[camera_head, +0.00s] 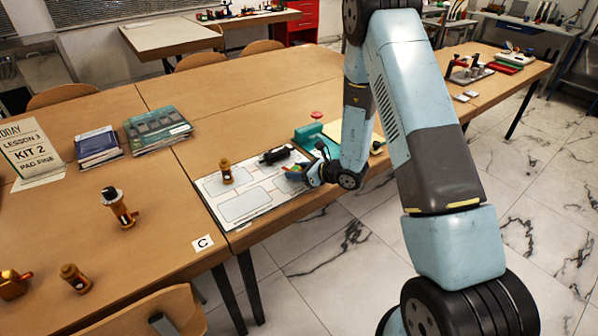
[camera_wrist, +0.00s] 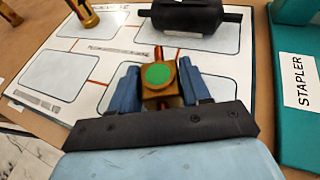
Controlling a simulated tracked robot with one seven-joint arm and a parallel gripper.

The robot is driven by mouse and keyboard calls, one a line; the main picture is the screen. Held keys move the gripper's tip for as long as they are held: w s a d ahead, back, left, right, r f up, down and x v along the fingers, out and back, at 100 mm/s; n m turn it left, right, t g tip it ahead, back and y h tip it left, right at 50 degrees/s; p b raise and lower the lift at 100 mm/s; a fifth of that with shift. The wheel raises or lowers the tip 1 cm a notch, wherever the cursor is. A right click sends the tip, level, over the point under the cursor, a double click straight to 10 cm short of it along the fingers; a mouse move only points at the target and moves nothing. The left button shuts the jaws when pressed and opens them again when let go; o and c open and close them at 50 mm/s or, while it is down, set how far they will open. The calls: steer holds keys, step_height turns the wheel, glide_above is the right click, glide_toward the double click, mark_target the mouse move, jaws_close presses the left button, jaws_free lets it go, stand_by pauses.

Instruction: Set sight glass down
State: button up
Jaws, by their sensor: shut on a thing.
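My gripper (camera_wrist: 162,94) is shut on the sight glass (camera_wrist: 158,75), a small brass block with a round green top, between blue fingers. In the head view my gripper (camera_head: 308,176) is over the right part of a white board (camera_head: 268,202) with outlined fields joined by red lines. The board also shows in the wrist view (camera_wrist: 62,58). The sight glass is mostly hidden by the fingers in the head view. I cannot tell whether it touches the board. A black cylinder (camera_wrist: 188,17) lies on the board just beyond it, also in the head view (camera_head: 275,155).
A brass fitting (camera_head: 227,171) stands on the board's left part. A teal block labelled STAPLER (camera_wrist: 298,85) is close on the right. More brass fittings (camera_head: 120,207), books (camera_head: 97,146) and a C label (camera_head: 203,243) are on the tables to the left.

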steer(key=o, duration=1.2)
steer(key=shift+d, duration=0.1)
steer(key=v, duration=1.2)
steer(key=s+a+r+n+g, duration=0.25)
steer(key=s+r+n, duration=0.4)
steer(key=r, duration=0.35)
steer(key=s+a+r+n+g, duration=0.1)
steer(key=s+r+n+g, duration=0.3)
steer(key=s+r+n, duration=0.45)
steer(key=s+d+r+n+t+h, duration=0.1)
steer(key=s+d+r+n+h, duration=0.2)
steer(key=s+d+r, duration=0.1)
steer(key=s+d+r+n+t+h, duration=0.2)
steer(key=s+d+r+n+h, duration=0.1)
steer(key=d+r, duration=0.3)
steer(key=s+d+r+n+t+h, duration=0.1)
steer(key=s+d+r+n+h, duration=0.2)
steer(key=s+d+r+h, duration=0.2)
steer(key=shift+s+d+r+n+t, duration=0.3)
steer(key=shift+s+r+t, duration=0.05)
steer(key=shift+s+r, duration=0.15)
